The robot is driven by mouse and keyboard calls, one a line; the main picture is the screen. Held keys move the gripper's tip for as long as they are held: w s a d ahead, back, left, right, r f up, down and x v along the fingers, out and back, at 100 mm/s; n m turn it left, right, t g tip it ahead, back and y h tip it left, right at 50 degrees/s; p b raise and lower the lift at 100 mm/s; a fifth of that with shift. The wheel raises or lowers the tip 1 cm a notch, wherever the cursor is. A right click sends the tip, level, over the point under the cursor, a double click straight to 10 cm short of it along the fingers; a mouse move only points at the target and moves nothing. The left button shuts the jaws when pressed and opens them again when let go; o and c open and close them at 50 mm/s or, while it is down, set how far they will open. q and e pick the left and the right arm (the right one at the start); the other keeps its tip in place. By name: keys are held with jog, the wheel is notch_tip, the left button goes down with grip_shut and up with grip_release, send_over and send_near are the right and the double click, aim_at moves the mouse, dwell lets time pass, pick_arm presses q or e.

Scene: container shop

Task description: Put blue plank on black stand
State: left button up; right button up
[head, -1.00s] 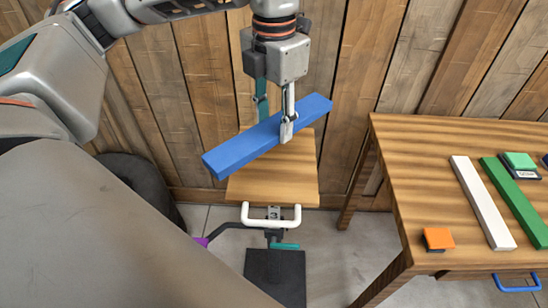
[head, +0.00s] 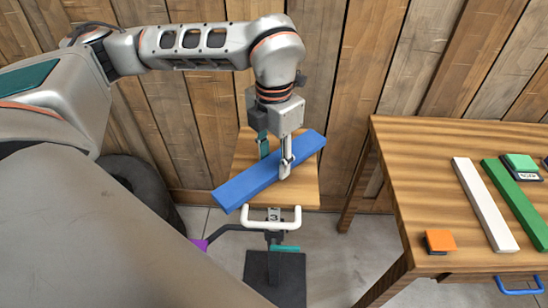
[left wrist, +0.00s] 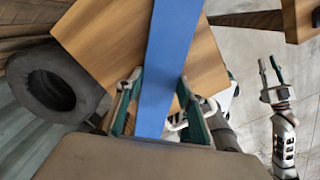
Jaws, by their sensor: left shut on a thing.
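The blue plank (head: 240,184) is gripped near its middle by my left gripper (head: 275,160) and lies diagonally over a wooden board with a white handle. I cannot tell if the plank touches the board. In the left wrist view the plank (left wrist: 170,60) runs lengthwise between the fingers of my left gripper (left wrist: 160,104). A black flat piece (head: 275,278) shows below the board; I cannot tell if it is part of the black stand. My right gripper (left wrist: 270,72) is open and empty, off to the right in the left wrist view.
The wooden board (head: 302,195) sits before a plank wall. A table (head: 415,165) at right holds a white plank (head: 483,204), a green plank (head: 515,203) and an orange block (head: 439,241). A dark round object (head: 145,188) stands left of the board.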

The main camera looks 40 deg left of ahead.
aim_at(274, 164)
pick_arm(q)
jog(key=shift+f, duration=0.2)
jog(key=o, duration=1.2)
jog(key=shift+o, duration=0.2)
jog(key=shift+r, duration=0.25)
notch_tip(274, 164, up, 12)
jog(key=shift+p, duration=0.35)
jog(key=shift+f, duration=0.1)
